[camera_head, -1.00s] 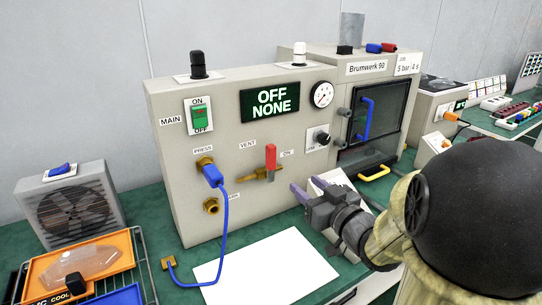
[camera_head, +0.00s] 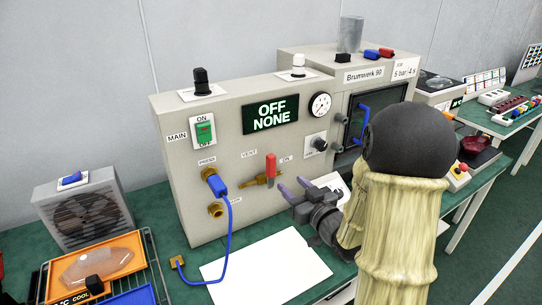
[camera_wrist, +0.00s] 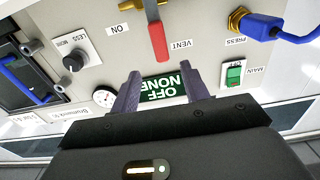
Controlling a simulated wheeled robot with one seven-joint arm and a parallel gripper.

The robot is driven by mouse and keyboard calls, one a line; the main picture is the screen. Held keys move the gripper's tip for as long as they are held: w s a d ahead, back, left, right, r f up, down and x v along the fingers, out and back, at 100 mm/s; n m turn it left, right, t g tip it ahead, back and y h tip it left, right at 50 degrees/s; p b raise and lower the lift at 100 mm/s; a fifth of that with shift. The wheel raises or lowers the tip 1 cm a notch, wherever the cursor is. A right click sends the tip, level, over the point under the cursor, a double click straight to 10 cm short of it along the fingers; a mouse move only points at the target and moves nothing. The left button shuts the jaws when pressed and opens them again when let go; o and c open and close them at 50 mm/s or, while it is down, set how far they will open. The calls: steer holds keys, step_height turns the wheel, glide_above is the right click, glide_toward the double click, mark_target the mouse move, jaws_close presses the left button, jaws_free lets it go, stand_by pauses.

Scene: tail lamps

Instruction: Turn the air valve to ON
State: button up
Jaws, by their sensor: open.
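The air valve is a brass fitting (camera_head: 262,181) with a red lever (camera_head: 270,167) on the front of the beige panel. The lever stands upright between the VENT label (camera_head: 249,154) on its left and the ON label (camera_head: 285,160) on its right. My gripper (camera_head: 295,188) is open and empty, just right of the valve and apart from it. The wrist view is upside down. It shows the red lever (camera_wrist: 157,40) beyond the fingertips of my gripper (camera_wrist: 162,80), with nothing between them. The display (camera_head: 270,115) reads OFF NONE.
A blue hose with a blue plug (camera_head: 218,187) runs from the PRESS port to the bench. A green MAIN switch (camera_head: 204,131) and a gauge (camera_head: 320,104) are on the panel. A dark knob (camera_head: 319,144) sits above my gripper. White paper (camera_head: 265,270) lies below.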

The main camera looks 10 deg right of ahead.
mark_target(273, 166)
steer(key=p+x, duration=0.2)
steer(key=x, duration=1)
steer(key=shift+w+f+p, duration=0.1)
steer(key=shift+p, duration=0.2)
jaws_close()
